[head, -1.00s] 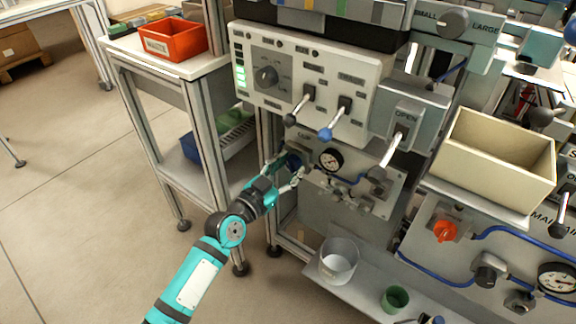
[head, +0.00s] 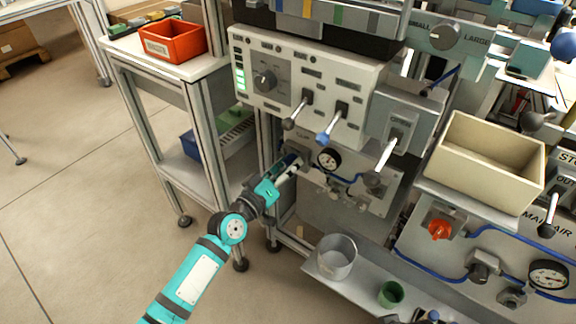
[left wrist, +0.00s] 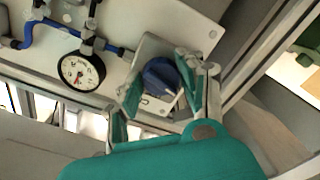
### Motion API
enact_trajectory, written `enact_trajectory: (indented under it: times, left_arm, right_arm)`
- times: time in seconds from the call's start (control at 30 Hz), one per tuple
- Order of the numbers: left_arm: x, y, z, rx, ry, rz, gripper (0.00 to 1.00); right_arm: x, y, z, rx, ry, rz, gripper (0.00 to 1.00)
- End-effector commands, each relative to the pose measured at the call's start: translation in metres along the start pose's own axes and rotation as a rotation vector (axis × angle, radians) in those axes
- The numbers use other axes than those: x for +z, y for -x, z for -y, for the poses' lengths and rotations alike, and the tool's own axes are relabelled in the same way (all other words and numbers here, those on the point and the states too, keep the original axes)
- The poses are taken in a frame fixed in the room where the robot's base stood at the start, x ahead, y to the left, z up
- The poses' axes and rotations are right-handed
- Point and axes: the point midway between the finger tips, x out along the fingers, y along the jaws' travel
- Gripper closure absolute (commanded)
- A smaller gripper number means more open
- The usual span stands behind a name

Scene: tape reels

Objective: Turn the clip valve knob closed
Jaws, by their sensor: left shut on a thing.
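The clip valve knob (left wrist: 160,75) is blue and round, on a pale square plate (left wrist: 153,103) on the grey panel. In the left wrist view a white mark shows near its lower right edge. My left gripper (left wrist: 161,88) is shut on the knob, one finger on each side of it. In the head view my left gripper (head: 291,163) reaches the panel below the CLIP label, and its fingers hide most of the knob. My right gripper is not in view.
A round pressure gauge (head: 329,159) with blue tubing sits right of the knob. Levers (head: 328,128) hang from the white control box (head: 350,75) above. A grey cup (head: 337,258) and a green cup (head: 391,294) stand on the shelf below. An orange bin (head: 172,42) is at left.

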Motion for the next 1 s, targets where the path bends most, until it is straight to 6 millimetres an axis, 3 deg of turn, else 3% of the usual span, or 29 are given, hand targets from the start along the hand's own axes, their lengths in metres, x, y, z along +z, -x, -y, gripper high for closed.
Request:
enact_trajectory:
  times: [0.4, 1.0]
  left_arm:
    - [-0.001, 0.000, -0.001, 0.000, 0.218, -0.003, 0.93]
    - [-0.002, 0.000, -0.001, 0.000, 0.260, -0.004, 0.93]
  right_arm:
    - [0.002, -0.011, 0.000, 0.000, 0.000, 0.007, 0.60]
    - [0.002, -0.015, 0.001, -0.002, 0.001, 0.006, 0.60]
